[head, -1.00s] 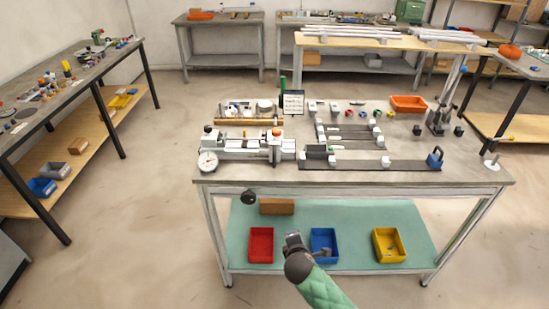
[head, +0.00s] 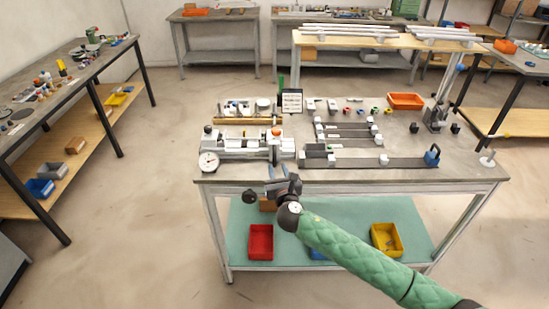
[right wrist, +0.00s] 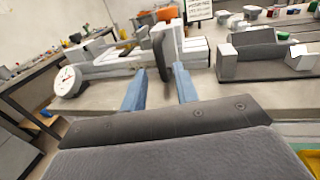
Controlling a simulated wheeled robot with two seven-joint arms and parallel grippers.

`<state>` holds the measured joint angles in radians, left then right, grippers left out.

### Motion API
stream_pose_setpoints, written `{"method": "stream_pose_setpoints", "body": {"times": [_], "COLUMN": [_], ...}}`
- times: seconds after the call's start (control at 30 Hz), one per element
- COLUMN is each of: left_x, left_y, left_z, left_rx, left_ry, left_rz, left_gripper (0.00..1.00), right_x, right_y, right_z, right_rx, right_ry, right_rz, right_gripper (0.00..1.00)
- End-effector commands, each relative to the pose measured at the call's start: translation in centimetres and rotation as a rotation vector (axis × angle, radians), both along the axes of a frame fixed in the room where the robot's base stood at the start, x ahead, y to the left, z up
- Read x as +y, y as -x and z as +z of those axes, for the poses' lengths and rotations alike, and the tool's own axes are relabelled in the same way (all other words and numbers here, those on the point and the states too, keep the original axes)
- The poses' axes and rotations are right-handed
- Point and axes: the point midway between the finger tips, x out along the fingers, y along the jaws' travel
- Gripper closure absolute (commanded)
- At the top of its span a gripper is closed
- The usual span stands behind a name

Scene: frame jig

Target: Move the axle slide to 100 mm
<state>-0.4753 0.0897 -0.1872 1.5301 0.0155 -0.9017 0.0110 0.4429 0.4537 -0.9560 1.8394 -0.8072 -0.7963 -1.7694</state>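The measuring jig with the slide (head: 235,144) sits at the front left of the bench, a white and grey body with a round dial (head: 209,161) at its left end. A dark upright disc-like part (head: 275,153) stands near its right end; it also shows in the right wrist view (right wrist: 162,52). Which part is the axle slide itself I cannot tell for sure. My right gripper (head: 278,173) is at the bench's front edge, just before the dark part. In the right wrist view its two blue fingers (right wrist: 159,88) are apart and empty, with the dark part beyond the gap. My left gripper is not in view.
A black knob (head: 249,197) shows below the front edge. A small sign (head: 292,102) stands behind the jig. Dark rails with white blocks (head: 345,162) lie to the right, with a blue clamp-like piece (head: 432,156). Red (head: 261,241) and yellow (head: 387,238) bins sit on the lower shelf.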

Motion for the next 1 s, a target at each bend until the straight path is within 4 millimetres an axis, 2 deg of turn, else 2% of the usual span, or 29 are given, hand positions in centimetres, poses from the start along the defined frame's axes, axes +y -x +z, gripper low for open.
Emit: {"method": "stream_pose_setpoints", "body": {"times": [0.2,0.4,0.8,0.97,1.0], "left_x": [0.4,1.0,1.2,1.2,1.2], "left_y": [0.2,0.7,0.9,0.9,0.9], "left_z": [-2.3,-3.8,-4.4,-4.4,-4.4], "left_rx": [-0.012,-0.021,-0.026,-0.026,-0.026], "left_ry": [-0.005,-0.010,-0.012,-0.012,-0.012], "left_rz": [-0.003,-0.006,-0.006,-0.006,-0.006], "left_gripper": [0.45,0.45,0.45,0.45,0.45], "right_x": [0.6,1.0,1.2,1.1,1.1], "right_y": [-3.3,-5.4,-6.1,-6.1,-6.1], "right_z": [0.3,0.1,0.0,0.0,0.0], "right_rx": [0.000,0.003,0.002,0.002,0.002], "right_ry": [-0.001,-0.003,-0.004,-0.004,-0.004], "right_rz": [-0.002,-0.002,-0.002,-0.002,-0.002], "right_gripper": [0.70,0.70,0.70,0.99,1.00]}}
